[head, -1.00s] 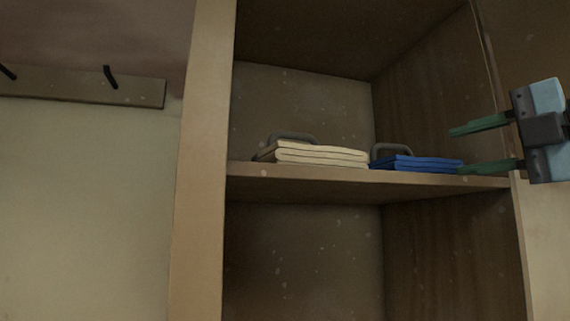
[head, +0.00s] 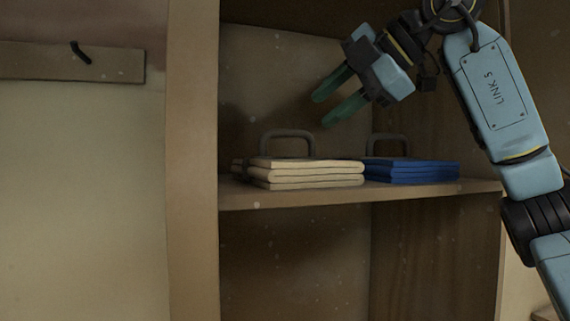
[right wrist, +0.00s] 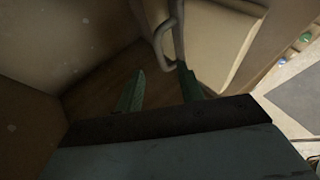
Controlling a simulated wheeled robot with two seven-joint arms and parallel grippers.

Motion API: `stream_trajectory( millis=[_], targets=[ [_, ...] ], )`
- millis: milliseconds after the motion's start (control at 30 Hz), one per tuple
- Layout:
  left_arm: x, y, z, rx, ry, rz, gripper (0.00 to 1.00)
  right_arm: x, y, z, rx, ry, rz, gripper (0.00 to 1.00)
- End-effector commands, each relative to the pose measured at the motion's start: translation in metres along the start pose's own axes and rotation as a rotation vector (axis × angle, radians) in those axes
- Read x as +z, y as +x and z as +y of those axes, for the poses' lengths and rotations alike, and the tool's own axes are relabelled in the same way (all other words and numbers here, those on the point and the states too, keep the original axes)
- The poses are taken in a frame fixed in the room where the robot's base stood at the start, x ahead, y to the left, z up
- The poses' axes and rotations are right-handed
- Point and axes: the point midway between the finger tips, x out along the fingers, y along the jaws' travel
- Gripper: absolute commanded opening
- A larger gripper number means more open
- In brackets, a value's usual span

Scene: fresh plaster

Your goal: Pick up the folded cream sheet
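The folded cream sheet (head: 314,175) lies flat in layers on the cupboard shelf, with a grey loop handle (head: 287,134) standing up at its back. In the right wrist view, a cream folded surface (right wrist: 212,42) and a grey loop (right wrist: 160,38) show beyond the fingers. My right gripper (head: 324,110) is above and slightly right of the cream sheet, pointing down and left. Its green fingers are apart with nothing between them, also in the right wrist view (right wrist: 160,85). It appears clear of the sheet. My left gripper is not in view.
A folded blue sheet (head: 412,171) with its own grey handle (head: 388,138) lies close to the cream one's right. The wooden shelf (head: 290,198) sits between cupboard side walls. A rail with a dark hook (head: 80,53) is on the wall at left.

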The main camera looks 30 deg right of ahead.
Motion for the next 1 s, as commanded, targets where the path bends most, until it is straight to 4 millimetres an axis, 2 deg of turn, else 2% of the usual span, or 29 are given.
stream_trajectory(
  millis=[100,333,600,900,933,1000],
  targets=[
    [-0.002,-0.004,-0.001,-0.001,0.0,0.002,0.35,-0.001,0.018,0.001,-0.002,-0.001,0.0,0.38],
    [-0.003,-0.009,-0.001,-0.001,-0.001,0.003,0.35,-0.003,0.034,0.001,-0.001,-0.003,-0.001,0.38],
    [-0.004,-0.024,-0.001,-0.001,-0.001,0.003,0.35,-0.008,0.071,0.002,-0.001,-0.001,0.0,0.38],
    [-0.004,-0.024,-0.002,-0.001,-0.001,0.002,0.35,-0.008,0.079,0.001,0.002,-0.001,0.001,0.38],
    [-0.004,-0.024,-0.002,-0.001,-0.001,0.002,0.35,-0.008,0.079,0.001,0.002,-0.001,0.001,0.37],
    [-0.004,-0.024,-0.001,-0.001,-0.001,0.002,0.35,-0.008,0.079,0.001,0.001,-0.001,0.001,0.27]
  ],
)
